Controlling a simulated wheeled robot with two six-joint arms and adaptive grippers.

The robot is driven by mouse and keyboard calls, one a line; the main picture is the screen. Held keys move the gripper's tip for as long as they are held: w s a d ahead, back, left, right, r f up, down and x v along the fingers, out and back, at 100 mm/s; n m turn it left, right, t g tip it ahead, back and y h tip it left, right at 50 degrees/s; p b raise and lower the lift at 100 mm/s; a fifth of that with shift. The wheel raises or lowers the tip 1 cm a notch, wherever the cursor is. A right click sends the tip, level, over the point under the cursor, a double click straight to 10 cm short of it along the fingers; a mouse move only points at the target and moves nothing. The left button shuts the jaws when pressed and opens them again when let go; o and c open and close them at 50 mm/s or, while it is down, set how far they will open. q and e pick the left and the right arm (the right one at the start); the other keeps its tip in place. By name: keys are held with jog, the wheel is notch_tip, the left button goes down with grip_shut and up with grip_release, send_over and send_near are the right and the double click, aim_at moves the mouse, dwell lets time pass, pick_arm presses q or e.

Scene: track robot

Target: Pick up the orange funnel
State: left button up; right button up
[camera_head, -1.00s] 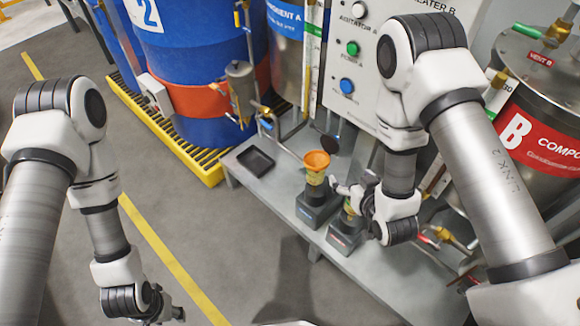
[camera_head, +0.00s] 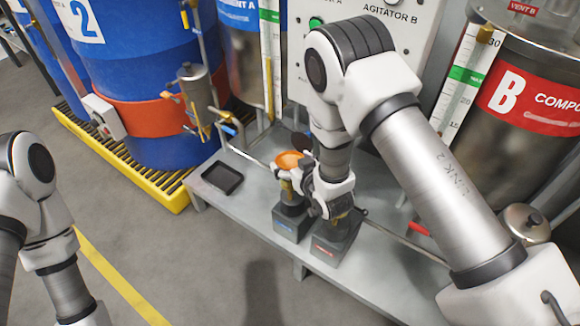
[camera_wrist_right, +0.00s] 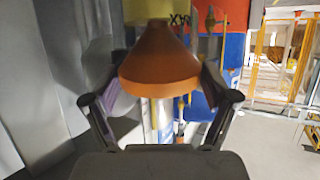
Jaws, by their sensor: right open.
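The orange funnel (camera_head: 288,159) sits upright on top of a container above the left one of two grey boxes (camera_head: 292,222) on the metal bench. My right gripper (camera_head: 293,180) is right at the funnel, just below its rim in the head view, and partly hides what is under it. In the right wrist view the funnel (camera_wrist_right: 160,62) lies between the two spread fingers of my right gripper (camera_wrist_right: 160,98), which is open. I cannot tell whether a finger touches it. My left gripper is out of view.
A second grey box (camera_head: 335,240) stands close on the right. A black tray (camera_head: 222,178) lies on the left of the metal bench (camera_head: 235,205). A control panel (camera_head: 360,45) and the steel tank B (camera_head: 525,95) stand behind. A blue drum (camera_head: 150,60) is at the left.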

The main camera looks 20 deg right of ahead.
jog(key=c, duration=0.5)
jog(key=shift+c, duration=0.2)
